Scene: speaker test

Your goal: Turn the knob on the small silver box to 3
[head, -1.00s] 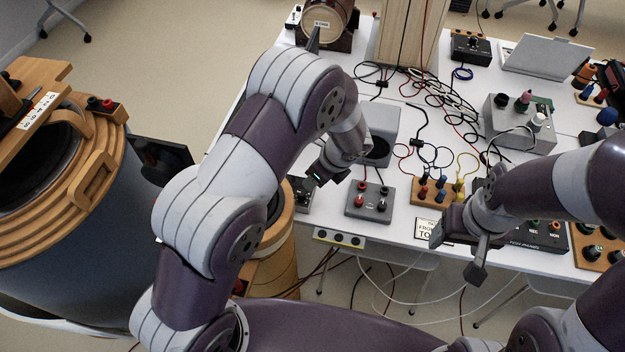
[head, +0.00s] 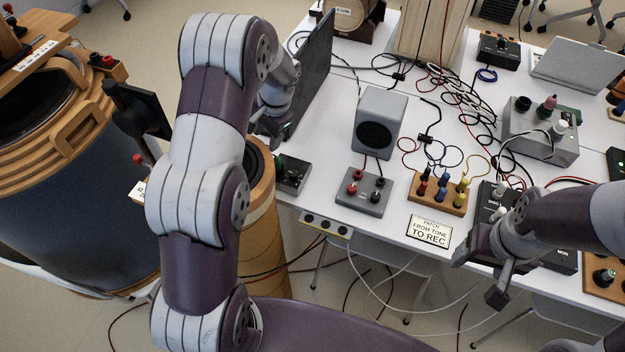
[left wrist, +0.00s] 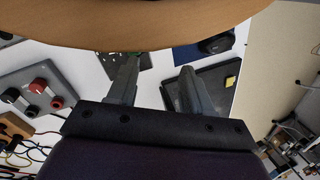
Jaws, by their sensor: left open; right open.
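A small box (head: 292,174) with a dark top and a knob stands at the table's front left edge, left of the grey terminal box; its markings are too small to read. A larger grey-silver box (head: 530,143) with several knobs stands at the back right. My left gripper (head: 272,136) is just behind and left of the small box, apart from it, partly hidden by its own arm. In the left wrist view its two fingers (left wrist: 158,68) are spread with nothing between them. My right gripper (head: 482,272) is open and empty at the table's front right edge.
A grey speaker (head: 379,112) stands behind the grey terminal box (head: 364,192). A dark upright panel (head: 312,75) is beside my left gripper. Colored jacks (head: 438,192), a sign (head: 429,230) and tangled cables lie rightward.

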